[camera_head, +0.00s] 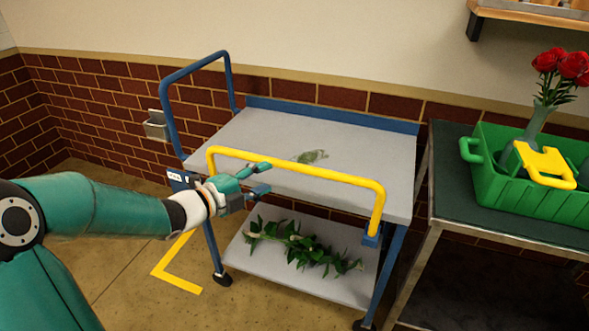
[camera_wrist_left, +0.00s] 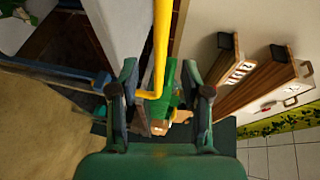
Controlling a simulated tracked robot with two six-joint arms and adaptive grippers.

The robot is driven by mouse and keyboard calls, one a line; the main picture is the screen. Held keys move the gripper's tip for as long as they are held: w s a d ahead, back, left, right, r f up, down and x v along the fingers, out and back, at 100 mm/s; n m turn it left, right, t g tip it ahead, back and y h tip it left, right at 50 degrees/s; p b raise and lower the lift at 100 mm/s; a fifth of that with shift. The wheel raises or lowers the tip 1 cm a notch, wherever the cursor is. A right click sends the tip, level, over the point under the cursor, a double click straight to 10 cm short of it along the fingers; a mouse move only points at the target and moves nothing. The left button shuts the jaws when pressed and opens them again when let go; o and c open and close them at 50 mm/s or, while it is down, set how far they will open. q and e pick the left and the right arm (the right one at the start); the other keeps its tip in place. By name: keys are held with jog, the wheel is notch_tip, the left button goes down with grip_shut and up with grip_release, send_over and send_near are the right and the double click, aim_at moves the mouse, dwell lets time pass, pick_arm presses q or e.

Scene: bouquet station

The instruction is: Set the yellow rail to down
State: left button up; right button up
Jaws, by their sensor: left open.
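The yellow rail (camera_head: 320,173) is a bent tube standing raised along the front edge of the blue-framed cart, its top bar above the upper shelf. My left gripper (camera_head: 264,178) is open and empty, close to the rail's top bar towards its left end. In the left wrist view the rail (camera_wrist_left: 161,50) runs down the picture between the two open fingers of the left gripper (camera_wrist_left: 163,92) and bends at its far end. I cannot tell whether it is within the jaws or beyond them. My right gripper is not in view.
The cart's grey upper shelf (camera_head: 256,138) holds a small green sprig (camera_head: 312,156). Leafy stems (camera_head: 300,248) lie on the lower shelf (camera_head: 258,268). To the right, a dark table (camera_head: 455,196) bears a green crate (camera_head: 530,203) with a vase of red roses (camera_head: 570,66).

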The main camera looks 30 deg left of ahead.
aim_at(287, 169)
pick_arm(q)
jog(key=x, duration=1)
jog(key=shift+f, duration=0.1)
grip_shut()
